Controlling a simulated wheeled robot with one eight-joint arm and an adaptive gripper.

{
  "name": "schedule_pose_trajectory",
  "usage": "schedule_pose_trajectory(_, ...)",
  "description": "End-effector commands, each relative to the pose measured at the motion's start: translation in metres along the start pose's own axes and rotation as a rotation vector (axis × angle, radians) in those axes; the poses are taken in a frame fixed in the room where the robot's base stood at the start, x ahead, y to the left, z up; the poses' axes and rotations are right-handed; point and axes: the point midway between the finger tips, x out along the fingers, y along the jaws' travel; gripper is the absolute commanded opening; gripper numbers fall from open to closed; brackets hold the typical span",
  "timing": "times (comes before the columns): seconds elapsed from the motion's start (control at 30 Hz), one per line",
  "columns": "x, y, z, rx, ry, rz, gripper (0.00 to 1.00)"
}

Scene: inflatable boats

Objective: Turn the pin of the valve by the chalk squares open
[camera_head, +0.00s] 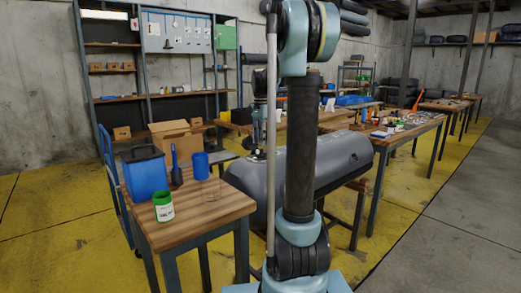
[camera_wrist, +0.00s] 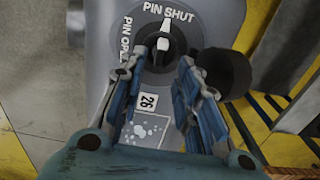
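The valve (camera_wrist: 154,73) is a dark round fitting on a grey inflatable tube, shown in the wrist view. Its pin (camera_wrist: 165,28) is a black knob with a white mark, pointing toward the printed PIN SHUT label (camera_wrist: 168,13). The PIN OPEN label (camera_wrist: 125,40) is at the left of the valve. A rectangle with pale chalk-like squares (camera_wrist: 145,132) lies below, under a tag reading 26 (camera_wrist: 148,102). My gripper (camera_wrist: 164,59) is open, with fingertips on either side of the pin's near end. Contact cannot be told. In the head view, the tube (camera_head: 340,158) is partly hidden by my arm.
A wooden table (camera_head: 190,215) at the left holds a blue bin (camera_head: 145,173), a green-and-white can (camera_head: 163,206) and a blue cup (camera_head: 200,166). A long workbench (camera_head: 405,137) with small items stands at right. A dark round part (camera_wrist: 224,72) sits right of the valve.

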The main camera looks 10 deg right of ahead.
Motion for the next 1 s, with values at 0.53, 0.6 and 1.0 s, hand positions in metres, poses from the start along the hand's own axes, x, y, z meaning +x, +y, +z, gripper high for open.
schedule_pose_trajectory(0.53, 0.042, 0.0, 0.0, 0.0, 0.0, 0.0, 0.3)
schedule_pose_trajectory(0.6, 0.042, 0.0, 0.0, 0.0, 0.0, 0.0, 0.3)
schedule_pose_trajectory(1.0, 0.042, 0.0, 0.0, -0.001, 0.0, 0.0, 0.0)
